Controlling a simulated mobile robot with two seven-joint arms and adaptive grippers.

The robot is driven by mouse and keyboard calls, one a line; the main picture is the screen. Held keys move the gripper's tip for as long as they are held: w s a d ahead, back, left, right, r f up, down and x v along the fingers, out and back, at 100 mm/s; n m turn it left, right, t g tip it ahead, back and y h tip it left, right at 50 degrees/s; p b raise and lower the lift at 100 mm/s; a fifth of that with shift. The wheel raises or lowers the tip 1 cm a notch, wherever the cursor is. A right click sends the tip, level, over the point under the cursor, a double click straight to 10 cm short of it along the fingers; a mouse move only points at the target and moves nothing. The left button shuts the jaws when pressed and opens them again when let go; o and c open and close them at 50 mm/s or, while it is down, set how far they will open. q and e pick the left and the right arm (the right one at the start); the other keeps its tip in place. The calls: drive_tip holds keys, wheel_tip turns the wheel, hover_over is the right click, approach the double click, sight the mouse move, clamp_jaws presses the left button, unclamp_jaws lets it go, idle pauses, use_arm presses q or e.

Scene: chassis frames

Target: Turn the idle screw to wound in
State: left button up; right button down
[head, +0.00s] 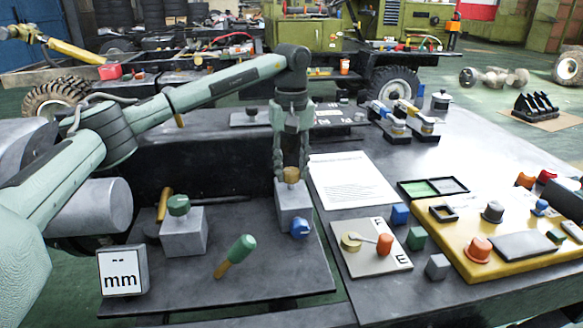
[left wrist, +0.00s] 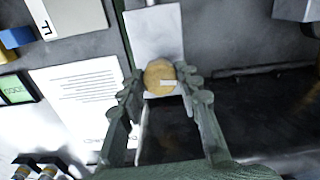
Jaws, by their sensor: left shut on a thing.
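The idle screw appears to be the round brass screw (head: 291,175) on top of a grey block (head: 294,203). My left gripper (head: 291,166) reaches straight down over it and is shut on it. In the left wrist view the screw's brass head (left wrist: 158,70), with a pale slot mark, sits between the two fingers (left wrist: 160,82). The block also shows there (left wrist: 153,30). A blue knob (head: 299,228) is on the block's lower front. How deep the screw sits cannot be told. My right gripper is not in view.
A paper sheet (head: 352,185) and a grey panel with an orange-knobbed lever (head: 371,262) lie right. A yellow board (head: 460,215) holds parts.

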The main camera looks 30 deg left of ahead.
sight(291, 170)
use_arm(q)
drive_tip(key=shift+m, duration=0.8)
drive_tip(key=o, duration=1.2)
drive_tip(key=shift+c, duration=0.2)
wheel_tip(291, 170, up, 12)
